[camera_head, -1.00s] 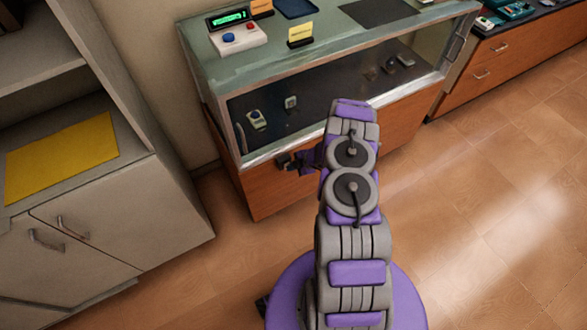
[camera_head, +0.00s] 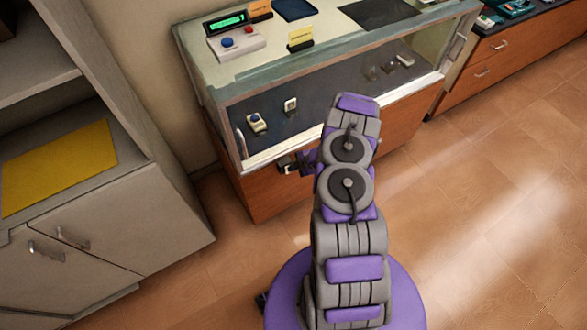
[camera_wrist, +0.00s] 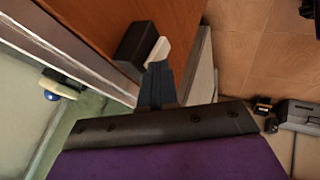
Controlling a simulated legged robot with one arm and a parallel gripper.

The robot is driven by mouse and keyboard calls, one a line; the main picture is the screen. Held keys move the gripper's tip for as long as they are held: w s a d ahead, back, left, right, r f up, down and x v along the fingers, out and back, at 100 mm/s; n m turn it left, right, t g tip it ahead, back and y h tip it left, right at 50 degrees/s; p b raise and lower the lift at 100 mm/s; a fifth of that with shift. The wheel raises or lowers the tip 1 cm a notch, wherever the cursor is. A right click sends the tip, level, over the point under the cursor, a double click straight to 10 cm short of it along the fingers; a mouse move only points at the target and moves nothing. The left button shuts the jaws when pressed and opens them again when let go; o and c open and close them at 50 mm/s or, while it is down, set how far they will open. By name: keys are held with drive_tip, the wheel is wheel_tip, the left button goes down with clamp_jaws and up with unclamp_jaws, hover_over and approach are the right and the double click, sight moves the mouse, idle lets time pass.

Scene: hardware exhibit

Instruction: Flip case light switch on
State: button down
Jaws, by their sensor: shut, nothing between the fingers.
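The glass display case (camera_head: 230,84) stands on a wood base, with small devices inside. The case light switch is a black box (camera_wrist: 135,46) with a pale rocker (camera_wrist: 157,50), on the case's wood front under the glass. In the head view the switch (camera_head: 284,167) is a small dark block near the case's left front corner. My gripper (camera_wrist: 157,68) is shut and empty, its tips at the lower end of the rocker. They look to be touching or very close; I cannot tell which. In the head view my gripper (camera_head: 304,163) is partly hidden by my arm.
A grey cabinet (camera_head: 115,235) with a yellow sheet (camera_head: 58,165) stands at the left. A console with a green display (camera_head: 235,42) and cards lie on the case top. A wood drawer unit (camera_head: 510,65) is at the right. The floor (camera_head: 480,200) in front is clear.

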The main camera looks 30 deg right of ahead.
drive_tip(key=shift+a+r, duration=0.1)
drive_tip(key=shift+r, duration=0.15)
drive_tip(key=shift+s, duration=0.4)
drive_tip(key=p+v, duration=0.3)
drive_tip(key=v, duration=0.8)
drive_tip(key=shift+s+a+r+p, duration=0.25)
drive_tip(key=shift+a+r+p, duration=0.05)
drive_tip(key=shift+r+p, duration=0.1)
drive_tip(key=shift+d+f, duration=0.1)
drive_tip(key=shift+d, duration=0.05)
